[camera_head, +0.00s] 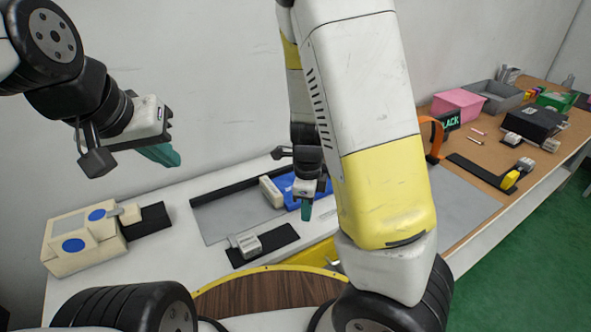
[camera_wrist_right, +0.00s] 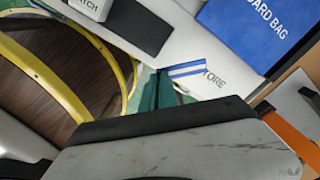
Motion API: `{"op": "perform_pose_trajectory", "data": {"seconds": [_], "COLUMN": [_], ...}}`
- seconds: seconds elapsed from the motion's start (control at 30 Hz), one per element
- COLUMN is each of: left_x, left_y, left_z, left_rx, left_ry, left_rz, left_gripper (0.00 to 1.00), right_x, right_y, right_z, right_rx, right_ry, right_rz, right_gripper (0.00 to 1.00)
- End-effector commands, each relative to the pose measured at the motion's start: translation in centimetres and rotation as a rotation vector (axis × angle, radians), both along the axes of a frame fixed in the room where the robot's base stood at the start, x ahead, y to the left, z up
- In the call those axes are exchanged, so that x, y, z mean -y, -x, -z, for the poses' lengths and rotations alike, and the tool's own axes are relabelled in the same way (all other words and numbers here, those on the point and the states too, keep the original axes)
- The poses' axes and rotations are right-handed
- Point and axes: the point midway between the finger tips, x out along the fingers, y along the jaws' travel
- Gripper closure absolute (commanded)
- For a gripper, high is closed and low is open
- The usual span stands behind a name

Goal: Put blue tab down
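A blue-and-white striped piece (camera_wrist_right: 186,68), possibly the blue tab, shows beside the teal fingers of my right gripper (camera_wrist_right: 158,88) in the right wrist view. I cannot tell whether the fingers hold it, touch it or only overlap it. In the head view my right gripper (camera_head: 306,208) points down in front of the blue board bag (camera_head: 308,192); I cannot make out the striped piece there. My left gripper (camera_head: 163,155) is raised at the left, above the table; its fingers overlap, so their opening is unclear.
A beige box (camera_head: 72,228) with blue discs stands at the table's left, beside a black plate (camera_head: 150,220). A small white-grey fixture (camera_head: 246,243) sits on another black plate. An orange bracket (camera_head: 437,138) and a pink bin (camera_head: 457,104) stand right. The grey mat's left part is clear.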

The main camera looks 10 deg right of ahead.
Motion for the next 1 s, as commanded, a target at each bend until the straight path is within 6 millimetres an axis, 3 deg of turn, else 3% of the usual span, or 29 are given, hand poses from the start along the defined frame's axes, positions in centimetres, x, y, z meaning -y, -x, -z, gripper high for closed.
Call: {"op": "perform_pose_trajectory", "data": {"seconds": [0.2, 0.47, 0.57, 1.0], "left_x": [0.0, 0.0, 0.0, 0.0], "left_y": [0.0, 0.0, 0.0, 0.0], "left_z": [0.0, 0.0, 0.0, 0.0], "left_rx": [0.000, 0.000, 0.000, 0.000], "left_ry": [0.000, 0.000, 0.000, 0.000], "left_rz": [0.000, 0.000, 0.000, 0.000], "left_gripper": [1.00, 1.00, 1.00, 1.00], "right_x": [-0.7, -0.9, -0.8, -0.7], "right_y": [2.6, 3.5, 2.1, -9.1], "right_z": [-0.2, -0.3, -0.1, 1.0], "right_rx": [0.004, 0.006, 0.007, 0.006], "right_ry": [-0.001, -0.003, -0.001, -0.001], "right_rz": [0.515, 0.790, 0.808, 0.804], "right_gripper": [1.00, 1.00, 1.00, 1.00]}}
